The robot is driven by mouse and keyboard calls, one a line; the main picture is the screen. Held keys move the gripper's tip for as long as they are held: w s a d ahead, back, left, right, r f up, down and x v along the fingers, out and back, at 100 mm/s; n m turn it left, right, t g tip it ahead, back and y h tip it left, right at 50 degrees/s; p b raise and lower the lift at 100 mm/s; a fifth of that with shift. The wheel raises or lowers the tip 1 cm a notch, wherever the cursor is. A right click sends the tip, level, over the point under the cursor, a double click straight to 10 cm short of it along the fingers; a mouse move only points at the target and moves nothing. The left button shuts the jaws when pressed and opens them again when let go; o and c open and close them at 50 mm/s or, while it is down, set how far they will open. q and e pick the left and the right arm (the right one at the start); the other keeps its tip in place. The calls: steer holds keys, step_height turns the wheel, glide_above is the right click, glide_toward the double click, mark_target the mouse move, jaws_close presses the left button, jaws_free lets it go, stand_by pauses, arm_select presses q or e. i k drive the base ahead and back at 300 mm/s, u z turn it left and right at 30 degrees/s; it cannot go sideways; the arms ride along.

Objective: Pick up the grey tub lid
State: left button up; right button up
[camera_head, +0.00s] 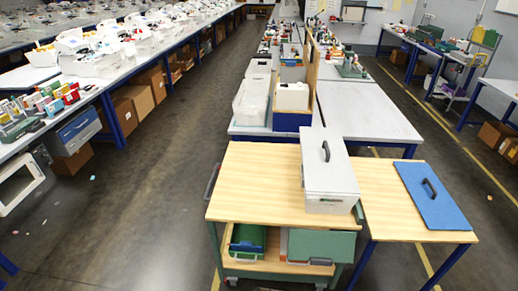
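The grey tub lid (329,173) has a dark bar handle (326,151) on top. It lies flat on a light grey tub (330,205). The tub stands at the right end of a wooden-topped cart (250,185), and the lid covers its inside. Neither of my grippers is in view, so I cannot see whether they are open or shut.
A blue panel (449,208) with a dark handle lies on the wooden table (395,222) right of the tub. The cart top left of the tub is clear. Grey workbenches (365,108) stand behind. Open floor (140,215) lies to the left.

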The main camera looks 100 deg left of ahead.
mark_target(327, 165)
steer(key=u, duration=2.2)
